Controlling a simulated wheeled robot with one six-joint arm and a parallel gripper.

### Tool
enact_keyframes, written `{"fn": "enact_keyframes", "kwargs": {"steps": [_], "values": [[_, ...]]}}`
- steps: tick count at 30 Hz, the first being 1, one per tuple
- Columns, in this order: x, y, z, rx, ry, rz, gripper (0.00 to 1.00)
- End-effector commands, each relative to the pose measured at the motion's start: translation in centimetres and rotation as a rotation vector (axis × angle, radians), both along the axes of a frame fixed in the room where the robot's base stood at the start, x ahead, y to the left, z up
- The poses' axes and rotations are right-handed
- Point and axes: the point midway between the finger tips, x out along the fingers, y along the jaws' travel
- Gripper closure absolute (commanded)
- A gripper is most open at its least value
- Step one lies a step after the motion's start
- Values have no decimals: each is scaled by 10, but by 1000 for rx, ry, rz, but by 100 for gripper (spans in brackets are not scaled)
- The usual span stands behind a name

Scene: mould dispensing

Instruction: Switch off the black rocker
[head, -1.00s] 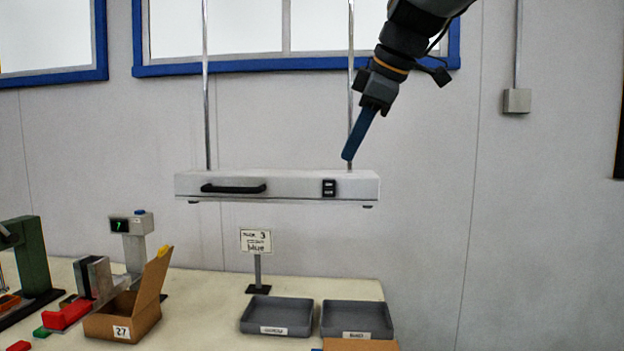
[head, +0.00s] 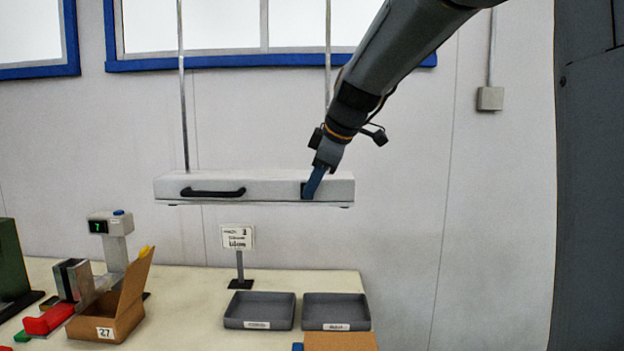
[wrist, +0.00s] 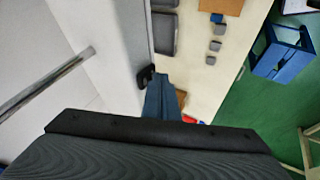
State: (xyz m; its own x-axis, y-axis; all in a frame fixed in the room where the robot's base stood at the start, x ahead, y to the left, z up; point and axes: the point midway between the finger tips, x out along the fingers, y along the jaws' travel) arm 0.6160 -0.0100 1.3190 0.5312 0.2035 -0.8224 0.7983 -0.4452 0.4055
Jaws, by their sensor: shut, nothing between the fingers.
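The black rocker (head: 304,188) is on the front face of the white hanging box (head: 270,188), near its right end. In the head view my gripper (head: 313,190) is in front of it and hides most of it. My gripper's blue fingers are shut and empty, with the tips at the rocker. In the wrist view the fingers (wrist: 161,98) reach toward a dark part at the edge of the box (wrist: 122,35). Whether the tips touch the rocker, and which way it is tipped, I cannot tell.
A black handle (head: 212,192) is on the left of the box. Below stand two grey trays (head: 260,322), a sign (head: 238,238), an open cardboard box (head: 118,305) and a display unit (head: 112,226) on the pale table. Metal rods (head: 184,100) hold the box up.

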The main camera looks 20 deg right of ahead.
Motion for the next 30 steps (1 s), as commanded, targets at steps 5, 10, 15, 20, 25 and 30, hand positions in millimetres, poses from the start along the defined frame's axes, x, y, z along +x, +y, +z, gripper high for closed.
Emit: {"fn": "enact_keyframes", "kwargs": {"steps": [5, 10, 15, 20, 25, 30], "values": [[4, -2, -1, 0, 0, 0, 100], [4, -2, -1, 0, 0, 0, 100], [5, -2, -1, 0, -1, 0, 100], [8, -3, -5, 0, -1, 0, 100], [8, -3, -4, 0, -1, 0, 100], [8, -3, -2, -1, -2, -1, 100]]}}
